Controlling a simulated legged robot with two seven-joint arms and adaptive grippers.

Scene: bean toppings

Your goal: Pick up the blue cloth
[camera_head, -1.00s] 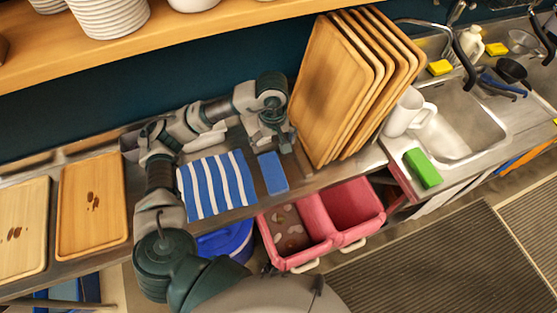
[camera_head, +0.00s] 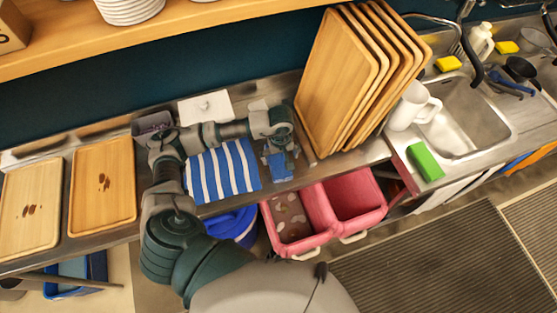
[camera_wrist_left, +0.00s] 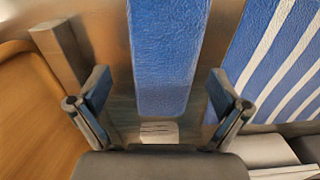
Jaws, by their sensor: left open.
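A plain blue cloth (camera_head: 283,172) lies on the steel counter, partly covered by my left gripper (camera_head: 279,150) in the head view. In the left wrist view the blue cloth (camera_wrist_left: 168,50) stretches between the two fingers of my left gripper (camera_wrist_left: 160,90). The fingers are open, one on each side of it, with gaps between them and the cloth. A blue-and-white striped cloth (camera_head: 222,170) lies just to the left in the head view; it also shows at the right of the left wrist view (camera_wrist_left: 275,60). My right gripper is not in view.
Wooden trays (camera_head: 335,85) stand upright just right of my left gripper. Two flat trays, one of them here (camera_head: 103,215), lie at the left. Pink bins (camera_head: 320,212) hang below the counter's front edge. A white mug (camera_head: 410,108) and green sponge (camera_head: 425,160) are by the sink.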

